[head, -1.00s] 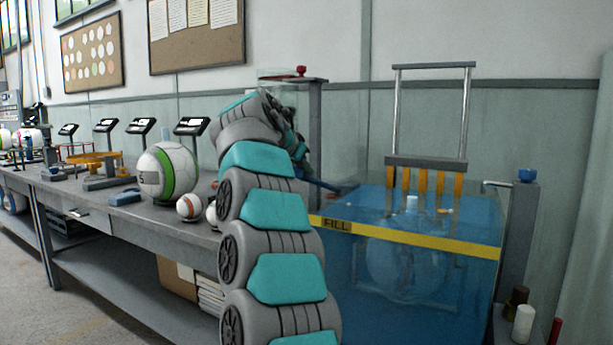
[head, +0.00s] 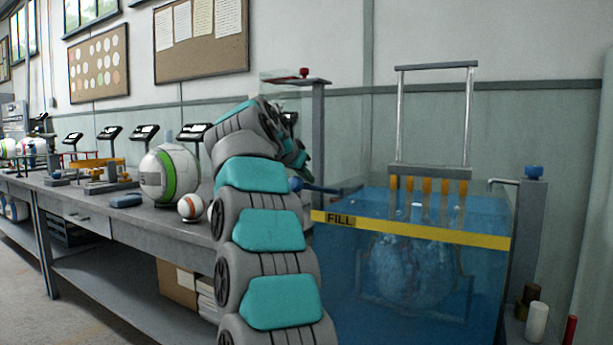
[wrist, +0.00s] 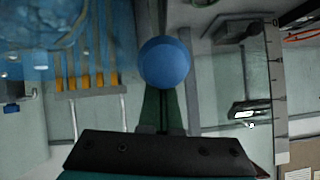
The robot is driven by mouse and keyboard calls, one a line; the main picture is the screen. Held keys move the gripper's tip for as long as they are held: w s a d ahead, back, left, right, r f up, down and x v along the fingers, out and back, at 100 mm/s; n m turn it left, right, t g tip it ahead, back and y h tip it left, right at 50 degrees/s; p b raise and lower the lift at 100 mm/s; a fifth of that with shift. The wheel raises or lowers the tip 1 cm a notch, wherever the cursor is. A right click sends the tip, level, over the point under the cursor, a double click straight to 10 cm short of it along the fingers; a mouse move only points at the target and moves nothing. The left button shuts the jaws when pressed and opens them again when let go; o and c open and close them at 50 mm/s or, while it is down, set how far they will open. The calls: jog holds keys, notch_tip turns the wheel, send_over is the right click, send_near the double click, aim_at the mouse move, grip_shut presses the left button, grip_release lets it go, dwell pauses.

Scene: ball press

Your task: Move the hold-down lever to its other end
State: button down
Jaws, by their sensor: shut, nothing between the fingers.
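The hold-down lever (head: 320,189) is a dark bar with a blue ball knob (head: 296,184) at its left end, beside the tank's left edge. In the wrist view the blue knob (wrist: 165,63) is straight ahead of my gripper (wrist: 164,92), overlapping its fingertips, with the dark bar running away behind it. My gripper is shut with nothing between the fingers. I cannot tell whether the fingertips touch the knob. In the head view my arm hides the gripper. The hold-down frame (head: 430,170) has orange prongs reaching into the water.
The water tank (head: 340,260) with a yellow FILL band stands right of my arm. A post with a red knob (head: 304,73) rises behind it. The workbench (head: 105,215) at left holds a white-green ball (head: 170,174) and a small orange-white ball (head: 191,207). A blue-topped post (head: 534,172) stands right.

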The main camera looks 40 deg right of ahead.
jog(key=s+a+r+p, duration=0.2)
jog(key=s+a+r, duration=0.2)
jog(key=a+r, duration=0.4)
jog(key=s+a+f+n+g+y+p, duration=0.1)
jog(key=s+a+f+n+y, duration=0.1)
jog(key=s+a+f+n, duration=0.3)
jog(key=s+a+f+n+y+p, duration=0.1)
jog(key=a+f+n+y+p, duration=0.1)
jog(key=a+f, duration=0.35)
jog(key=s+a+f+n+g+y+p, duration=0.1)
jog(key=s+a+f+n+y, duration=0.15)
jog(key=f, duration=0.45)
jog(key=s+a+f+n+g+y+p, duration=0.1)
jog(key=s+a+f+n, duration=0.1)
jog(key=s+a+f, duration=0.3)
jog(key=s+a+f+n+g+y+p, duration=0.1)
jog(key=s+a+f, duration=0.3)
jog(key=s+f, duration=0.4)
jog(key=s+a+f+n+g+y+p, duration=0.2)
jog(key=s+a+f, duration=0.3)
jog(key=s, duration=1)
jog(key=shift+s+a+f+n+g, duration=0.35)
jog(key=shift+f+n+g, duration=0.1)
jog(key=shift+f, duration=0.35)
